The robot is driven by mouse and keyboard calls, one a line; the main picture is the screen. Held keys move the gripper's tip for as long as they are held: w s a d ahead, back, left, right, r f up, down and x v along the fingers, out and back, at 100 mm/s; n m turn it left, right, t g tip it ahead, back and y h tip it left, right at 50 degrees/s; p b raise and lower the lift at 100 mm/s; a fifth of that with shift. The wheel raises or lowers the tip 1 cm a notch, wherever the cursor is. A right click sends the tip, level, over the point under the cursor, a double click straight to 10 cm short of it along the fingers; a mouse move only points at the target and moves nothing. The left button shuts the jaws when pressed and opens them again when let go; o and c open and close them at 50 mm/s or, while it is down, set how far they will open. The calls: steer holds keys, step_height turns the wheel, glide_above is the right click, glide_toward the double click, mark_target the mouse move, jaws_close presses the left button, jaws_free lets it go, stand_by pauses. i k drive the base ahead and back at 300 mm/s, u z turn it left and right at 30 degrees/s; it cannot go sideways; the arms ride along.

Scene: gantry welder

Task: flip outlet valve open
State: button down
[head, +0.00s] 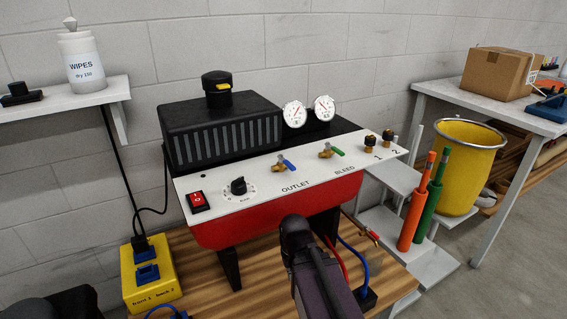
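The outlet valve (280,167) is a small brass valve with a blue lever, above the printed word OUTLET on the white sloping panel (250,200) of a red-fronted machine. Its blue lever points to the right and slightly down in the picture. I cannot tell from this alone whether it is open or closed. My dark arm rises from the bottom edge and ends in a rounded black joint in front of the red face, below the outlet valve. No gripper fingers can be made out, and nothing visible touches the valve.
A bleed valve (326,151) with a green lever sits to the right. Two gauges (295,114) stand behind the panel. A black knob (238,186) and red switch (197,201) are at left, two brass fittings (371,140) at right. Hoses hang below. Space above the valve looks clear.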

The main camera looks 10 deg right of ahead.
mark_target(281, 159)
steer(key=z, duration=0.4)
steer(key=k, duration=1.35)
steer(key=u, duration=0.25)
steer(key=i, duration=1)
steer(key=u, duration=0.05)
